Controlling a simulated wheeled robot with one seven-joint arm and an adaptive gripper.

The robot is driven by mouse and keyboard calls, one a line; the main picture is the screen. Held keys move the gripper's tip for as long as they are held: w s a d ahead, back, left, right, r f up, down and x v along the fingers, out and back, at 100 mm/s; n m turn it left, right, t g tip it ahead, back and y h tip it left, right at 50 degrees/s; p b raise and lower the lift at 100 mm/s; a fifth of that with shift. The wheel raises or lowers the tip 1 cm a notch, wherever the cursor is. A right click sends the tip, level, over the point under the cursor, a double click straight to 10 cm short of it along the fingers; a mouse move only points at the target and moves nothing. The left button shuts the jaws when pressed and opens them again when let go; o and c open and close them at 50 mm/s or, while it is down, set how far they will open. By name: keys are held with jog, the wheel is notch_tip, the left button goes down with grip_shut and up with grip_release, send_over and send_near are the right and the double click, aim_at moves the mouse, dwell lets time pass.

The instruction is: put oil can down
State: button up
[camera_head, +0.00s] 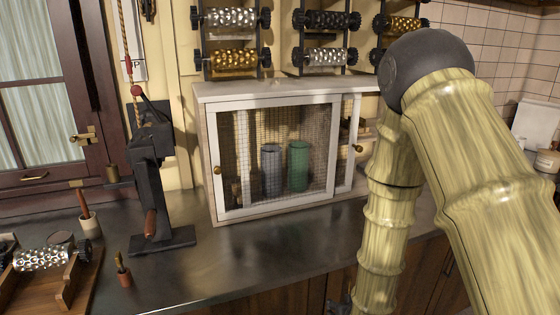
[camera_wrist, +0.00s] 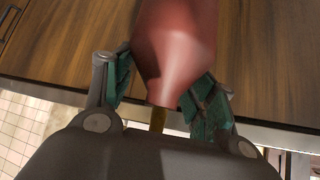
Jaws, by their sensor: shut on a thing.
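The oil can (camera_wrist: 178,35) shows in the wrist view as a dull red body narrowing to a thin brassy spout (camera_wrist: 158,119). My gripper (camera_wrist: 163,88) is shut on it, with a green-padded finger on either side of the red body. The can's far end runs out of the top of the wrist view, so I cannot tell whether it is upright. No surface is seen touching the can. In the head view, my bamboo-like arm fills the right side and the can is not seen.
The grey metal counter (camera_head: 270,262) has clear room in front of the mesh-door cabinet (camera_head: 275,207). A black press (camera_head: 152,170), a small brown pot (camera_head: 123,273) and a roller on a wooden stand (camera_head: 42,258) occupy its left. Roller racks (camera_head: 232,40) hang above. Brown wood panels (camera_wrist: 265,60) show in the wrist view.

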jog(key=s+f, duration=0.4)
jog(key=f, duration=0.1)
jog(key=shift+s, duration=0.2)
dwell(0.3)
